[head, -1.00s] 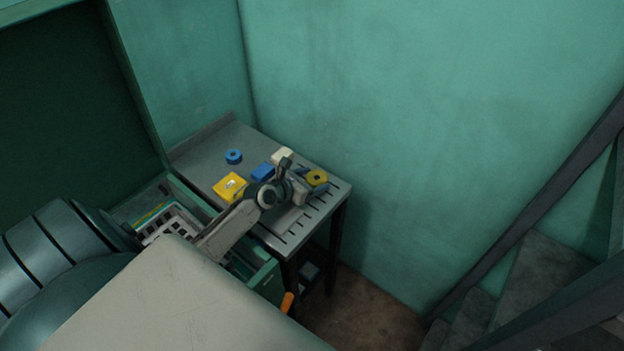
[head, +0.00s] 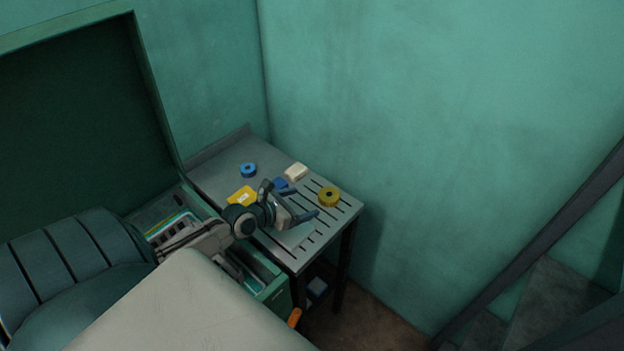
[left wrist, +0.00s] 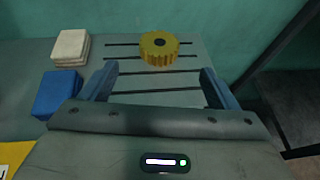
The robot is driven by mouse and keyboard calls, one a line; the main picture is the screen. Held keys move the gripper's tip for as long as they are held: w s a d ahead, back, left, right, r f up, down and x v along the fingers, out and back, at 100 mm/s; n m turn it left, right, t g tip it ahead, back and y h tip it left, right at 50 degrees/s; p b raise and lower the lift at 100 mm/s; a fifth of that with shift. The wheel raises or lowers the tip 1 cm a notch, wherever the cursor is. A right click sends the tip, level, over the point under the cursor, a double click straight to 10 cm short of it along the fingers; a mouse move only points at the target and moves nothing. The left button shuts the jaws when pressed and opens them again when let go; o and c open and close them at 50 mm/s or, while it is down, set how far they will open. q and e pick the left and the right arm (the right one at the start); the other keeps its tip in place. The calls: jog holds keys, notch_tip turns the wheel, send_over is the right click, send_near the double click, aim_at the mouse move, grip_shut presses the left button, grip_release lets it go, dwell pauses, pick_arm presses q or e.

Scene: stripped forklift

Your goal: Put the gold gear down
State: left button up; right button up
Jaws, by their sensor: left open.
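The gold gear (head: 329,197) lies flat on the slotted right part of the metal table, near its right back edge. It also shows in the left wrist view (left wrist: 159,49), beyond the fingertips and roughly between them. My left gripper (head: 303,202) is open and empty above the table, a short way left of the gear and apart from it. In the left wrist view its two blue-grey fingers (left wrist: 157,83) are spread wide with bare slotted table between them. My right gripper is not in view.
The metal table (head: 222,171) stands against green walls. A blue ring (head: 248,170), a yellow box (head: 241,196), a blue block (left wrist: 57,93) and a cream block (head: 296,172) lie on it. An open green cabinet with a drawer (head: 275,291) adjoins at the left.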

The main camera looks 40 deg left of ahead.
pick_arm(q)
jog(key=shift+v, duration=0.95)
